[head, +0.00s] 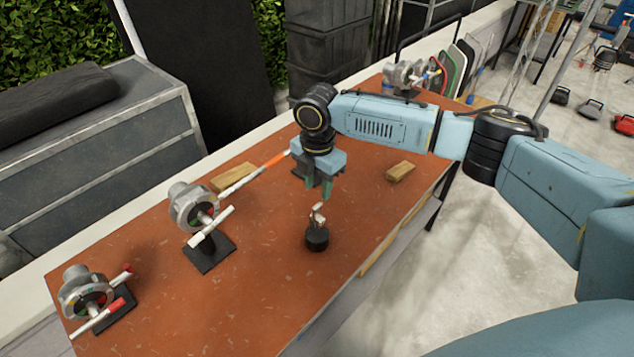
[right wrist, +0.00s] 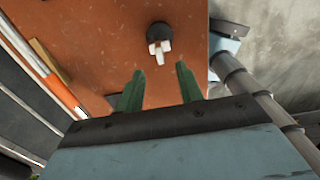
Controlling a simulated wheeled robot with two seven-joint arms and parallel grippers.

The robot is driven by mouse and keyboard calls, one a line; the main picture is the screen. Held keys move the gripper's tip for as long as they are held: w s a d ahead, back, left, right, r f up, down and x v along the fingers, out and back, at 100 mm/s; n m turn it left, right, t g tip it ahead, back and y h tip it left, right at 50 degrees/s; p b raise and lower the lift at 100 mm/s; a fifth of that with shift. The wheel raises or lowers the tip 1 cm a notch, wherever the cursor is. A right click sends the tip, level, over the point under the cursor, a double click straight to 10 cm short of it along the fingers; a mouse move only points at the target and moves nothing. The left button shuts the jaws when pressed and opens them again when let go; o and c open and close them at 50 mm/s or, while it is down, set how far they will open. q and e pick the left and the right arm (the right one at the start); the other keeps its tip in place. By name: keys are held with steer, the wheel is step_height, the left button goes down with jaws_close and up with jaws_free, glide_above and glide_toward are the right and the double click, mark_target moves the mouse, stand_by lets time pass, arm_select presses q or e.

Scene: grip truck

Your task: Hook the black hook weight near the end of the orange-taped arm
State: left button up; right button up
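The black hook weight (head: 316,239) stands upright on the orange-brown table, with a pale hook on top. It also shows in the right wrist view (right wrist: 157,31), beyond the fingertips. My right gripper (head: 313,190) points down above the table, behind and above the weight in the head view. Its green fingers are apart and empty, as the right wrist view shows (right wrist: 159,72). The orange-taped arm (head: 274,160) reaches up and right from the middle grey device (head: 192,205); its far end lies near my right gripper in the head view. My left gripper is not in view.
A second device (head: 86,292) with red-taped arms stands at the near left, and another (head: 407,75) at the far end. Wooden blocks lie on the table, one behind the taped arm (head: 232,176) and one at right (head: 400,171). The table around the weight is clear.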

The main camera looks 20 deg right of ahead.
mark_target(317, 205)
steer(key=shift+f+b, duration=2.75)
steer(key=shift+b, duration=0.2)
steer(key=shift+f, duration=1.7)
jaws_close()
steer(key=shift+r, duration=0.15)
steer(key=shift+r+p, duration=1.1)
steer(key=shift+p, duration=0.15)
steer(key=shift+w+a, duration=0.1)
steer(key=shift+w, duration=0.05)
